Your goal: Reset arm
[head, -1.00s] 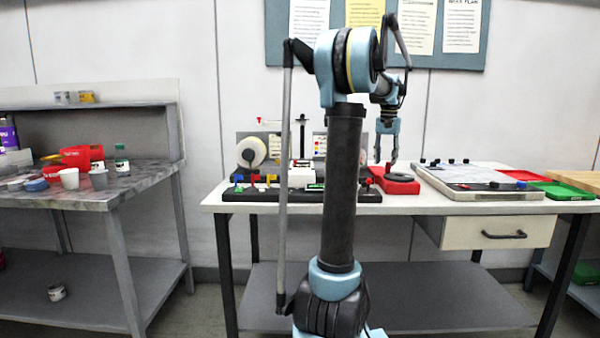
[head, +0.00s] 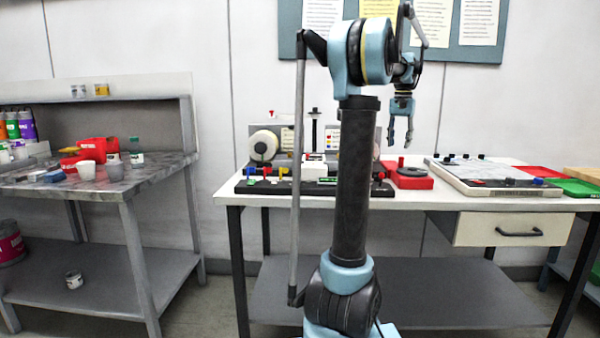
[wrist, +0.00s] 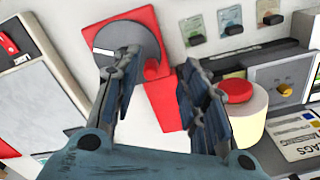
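My arm stands upright in the middle of the head view, with its elbow high. My gripper (head: 400,140) hangs pointing down above the white workbench (head: 300,205). It is open and empty, and it also shows in the wrist view (wrist: 160,65) with its two fingers apart. Below it is a red base with a dark round disc (head: 408,175); in the wrist view the red base (wrist: 138,22) lies behind the fingers. The fingers appear clear of it.
The label rewinder (head: 264,145) with a pale roll stands at the back left of the bench. A flat panel board (head: 500,180) and red and green trays (head: 572,188) lie to the right. A grey side bench (head: 150,165) with cups and bottles stands left.

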